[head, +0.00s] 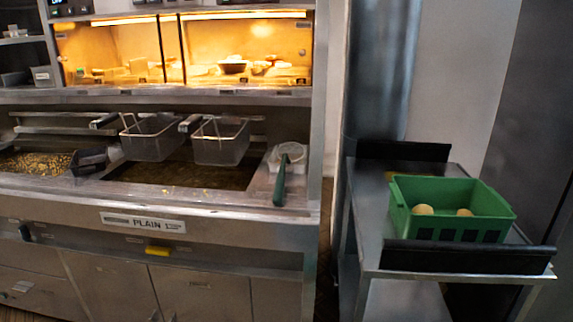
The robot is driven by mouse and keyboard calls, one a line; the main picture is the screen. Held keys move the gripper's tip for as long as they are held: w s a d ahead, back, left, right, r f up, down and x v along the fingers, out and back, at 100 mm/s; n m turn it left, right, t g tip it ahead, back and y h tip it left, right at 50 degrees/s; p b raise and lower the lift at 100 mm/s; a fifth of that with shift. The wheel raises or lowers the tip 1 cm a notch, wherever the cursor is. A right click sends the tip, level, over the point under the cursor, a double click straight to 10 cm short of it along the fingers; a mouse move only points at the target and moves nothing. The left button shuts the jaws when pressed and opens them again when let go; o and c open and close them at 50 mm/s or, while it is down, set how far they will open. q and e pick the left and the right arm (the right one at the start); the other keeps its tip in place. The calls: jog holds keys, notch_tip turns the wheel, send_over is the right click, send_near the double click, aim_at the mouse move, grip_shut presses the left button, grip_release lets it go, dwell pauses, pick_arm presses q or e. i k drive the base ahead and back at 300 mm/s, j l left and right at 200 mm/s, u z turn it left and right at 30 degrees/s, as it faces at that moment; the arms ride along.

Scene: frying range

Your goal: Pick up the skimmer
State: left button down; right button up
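The skimmer (281,178) lies on the steel ledge at the right end of the frying range. Its dark green handle points toward the front edge, and its round, pale wire head (291,152) is at the back. Neither of my grippers shows in the head view, so nothing is seen touching the skimmer.
Two fry baskets (151,138) (221,143) hang over the oil vat (180,176). A bin of fried pieces (38,163) is at left. A steel cart (365,215) with a green crate (450,208) stands at right, across a narrow floor gap.

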aim_at(288, 152)
jog(key=i+j, duration=0.15)
jog(key=j, duration=0.2)
jog(key=i+j+z, duration=0.15)
jog(key=j, duration=0.15)
jog(key=i+j, duration=0.15)
jog(key=j, duration=0.25)
jog(key=i+j+z, duration=0.15)
jog(key=j, duration=0.2)
jog(key=i+j, duration=0.15)
jog(key=j, duration=0.2)
jog(key=z, duration=0.05)
